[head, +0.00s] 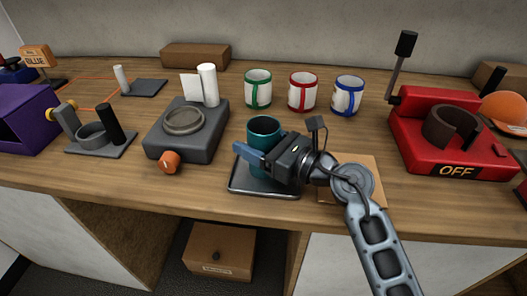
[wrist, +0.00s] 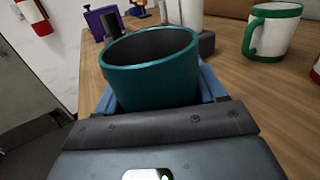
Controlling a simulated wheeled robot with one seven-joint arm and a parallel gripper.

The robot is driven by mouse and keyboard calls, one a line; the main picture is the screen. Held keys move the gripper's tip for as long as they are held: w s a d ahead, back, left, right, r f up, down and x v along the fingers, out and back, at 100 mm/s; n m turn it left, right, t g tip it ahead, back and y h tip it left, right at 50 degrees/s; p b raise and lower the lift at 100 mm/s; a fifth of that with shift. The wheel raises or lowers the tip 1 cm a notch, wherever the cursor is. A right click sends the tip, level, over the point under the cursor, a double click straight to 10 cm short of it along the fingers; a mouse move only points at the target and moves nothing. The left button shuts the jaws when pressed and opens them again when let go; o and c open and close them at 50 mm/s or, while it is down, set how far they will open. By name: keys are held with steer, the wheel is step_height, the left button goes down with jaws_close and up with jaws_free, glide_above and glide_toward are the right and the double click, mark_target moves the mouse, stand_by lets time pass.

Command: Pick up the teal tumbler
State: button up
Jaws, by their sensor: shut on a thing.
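The teal tumbler (head: 264,129) stands upright at the front middle of the counter, over a dark flat tray (head: 262,187). I cannot tell whether its base touches the tray. My gripper (head: 250,153) reaches in from the right and is shut on the tumbler's sides. In the wrist view the tumbler (wrist: 152,68) sits between the blue fingers (wrist: 158,92), with its open rim facing up. The fingers and the gripper body hide its lower part.
Green, red and blue trimmed mugs (head: 303,92) stand behind. A grey device with a ring (head: 186,128) is to the left. A red press marked OFF (head: 452,132) is to the right. A wooden board (head: 366,172) lies beside the tray. The counter's front edge is close.

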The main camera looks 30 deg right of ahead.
steer(key=shift+c, duration=0.8)
